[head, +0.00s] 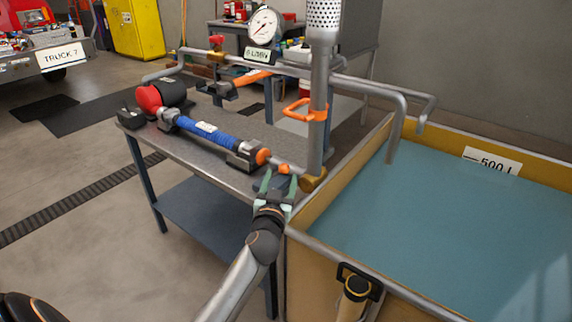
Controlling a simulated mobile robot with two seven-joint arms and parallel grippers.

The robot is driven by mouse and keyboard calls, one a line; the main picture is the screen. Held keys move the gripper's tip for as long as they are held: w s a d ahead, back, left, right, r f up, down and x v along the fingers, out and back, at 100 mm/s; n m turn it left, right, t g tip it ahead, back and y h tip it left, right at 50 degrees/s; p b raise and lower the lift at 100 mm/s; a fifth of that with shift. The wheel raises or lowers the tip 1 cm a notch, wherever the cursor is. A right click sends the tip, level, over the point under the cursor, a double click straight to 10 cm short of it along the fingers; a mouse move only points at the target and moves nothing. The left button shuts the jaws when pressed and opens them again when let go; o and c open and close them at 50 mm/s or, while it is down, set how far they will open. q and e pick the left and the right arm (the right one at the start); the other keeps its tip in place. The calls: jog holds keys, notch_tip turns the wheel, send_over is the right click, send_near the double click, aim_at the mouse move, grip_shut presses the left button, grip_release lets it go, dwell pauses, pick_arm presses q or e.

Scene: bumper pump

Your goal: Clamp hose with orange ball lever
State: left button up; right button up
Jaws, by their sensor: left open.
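The blue hose (205,130) lies along the metal workbench. Its near end sits in a dark grey block (242,155) with a round orange part (263,156) beside it. A small orange ball (284,169) shows just right of that, at the tips of my left gripper (276,181). My left gripper is open, with its green-grey fingers around or just in front of this ball; I cannot tell whether they touch it. The lever's shaft is mostly hidden by the gripper. My right gripper is not in view.
A vertical pipe (318,110) with an orange handle (306,110) stands close right of the gripper. The yellow-walled water tank (365,141) fills the right side.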

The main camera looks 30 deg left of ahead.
aim_at(277, 172)
pick_arm(q)
jog(key=x, duration=0.8)
jog(key=shift+w+b, duration=0.15)
jog(key=shift+b, duration=0.2)
jog(key=shift+a, duration=0.1)
grip_shut()
dwell(0.9)
